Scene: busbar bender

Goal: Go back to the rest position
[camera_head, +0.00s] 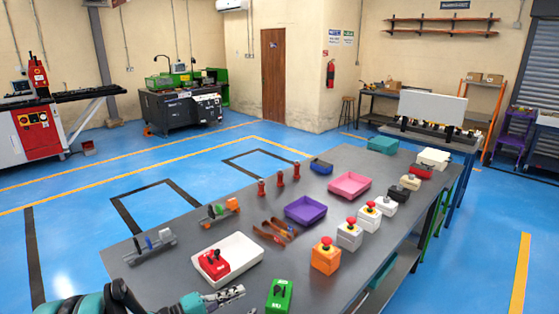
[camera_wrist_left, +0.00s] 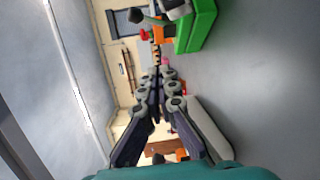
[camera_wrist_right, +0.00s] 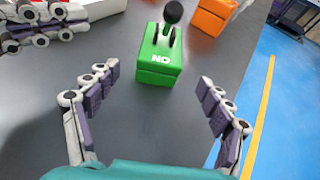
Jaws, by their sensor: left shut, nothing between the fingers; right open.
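My left gripper (camera_head: 236,292) is at the bottom of the head view, just in front of the white tray and left of the green box (camera_head: 280,296). Its fingers are shut together with nothing between them, as the left wrist view (camera_wrist_left: 154,88) also shows. It appears at the top left of the right wrist view too. My right gripper (camera_wrist_right: 158,77) is open and empty, its fingers spread wide. The green box, marked "NO" with a black-knobbed lever on top, stands ahead of it in the right wrist view. The right gripper is outside the head view.
The grey table (camera_head: 330,252) holds a white tray (camera_head: 244,258) with a red box (camera_head: 213,264) in it, an orange button box (camera_head: 326,256), a purple tray (camera_head: 306,210) and a pink tray (camera_head: 350,186). Bare tabletop lies around the green box. Blue floor (camera_head: 500,235) is open at the right.

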